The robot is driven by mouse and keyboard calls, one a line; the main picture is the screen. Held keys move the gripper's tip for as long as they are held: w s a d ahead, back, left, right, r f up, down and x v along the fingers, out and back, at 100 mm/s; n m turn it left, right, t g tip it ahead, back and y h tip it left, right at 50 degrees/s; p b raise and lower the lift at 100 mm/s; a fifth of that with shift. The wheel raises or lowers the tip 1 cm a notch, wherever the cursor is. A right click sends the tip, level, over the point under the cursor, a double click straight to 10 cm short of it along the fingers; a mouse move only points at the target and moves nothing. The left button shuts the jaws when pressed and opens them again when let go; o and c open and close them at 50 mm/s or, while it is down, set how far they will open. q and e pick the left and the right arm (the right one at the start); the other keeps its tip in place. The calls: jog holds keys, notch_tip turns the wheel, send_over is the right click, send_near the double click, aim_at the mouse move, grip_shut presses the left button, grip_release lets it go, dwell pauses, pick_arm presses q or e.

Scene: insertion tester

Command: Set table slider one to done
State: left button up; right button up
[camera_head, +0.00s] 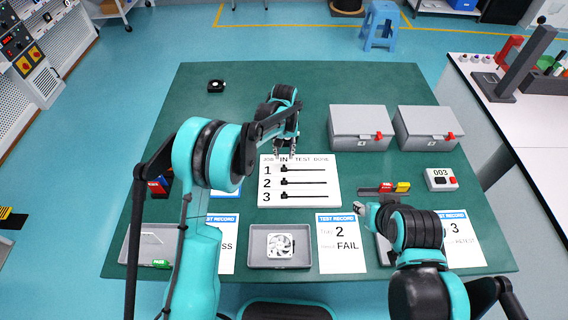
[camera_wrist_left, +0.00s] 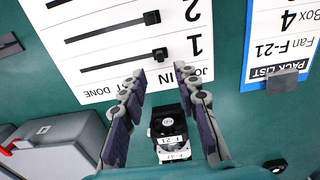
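The white slider board (camera_head: 328,195) lies on the green table with rows 1, 2 and 3 and headings JOB, IN, TEST, DONE. The slider one knob (camera_head: 284,169) is black and sits at the left end of its slot, under IN. It also shows in the left wrist view (camera_wrist_left: 160,54), just beyond the fingertips. My left gripper (camera_head: 285,153) is above the board's top edge, open; its fingers stand apart in the left wrist view (camera_wrist_left: 158,72), not around the knob. My right gripper (camera_head: 359,208) is right of the board; its opening is unclear.
The slider two knob (camera_head: 283,183) and slider three knob (camera_head: 284,196) are also at the left. A dark item labelled F-21 (camera_wrist_left: 168,128) shows between my left fingers, contact unclear. Two grey boxes (camera_head: 360,120) (camera_head: 425,120) stand behind right. A grey tray (camera_head: 262,257) stands in front.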

aim_at(284, 166)
pick_arm(q)
notch_tip(284, 166, down, 7)
jog(key=shift+f+b, duration=0.1)
jog(key=shift+b, duration=0.9)
grip_shut()
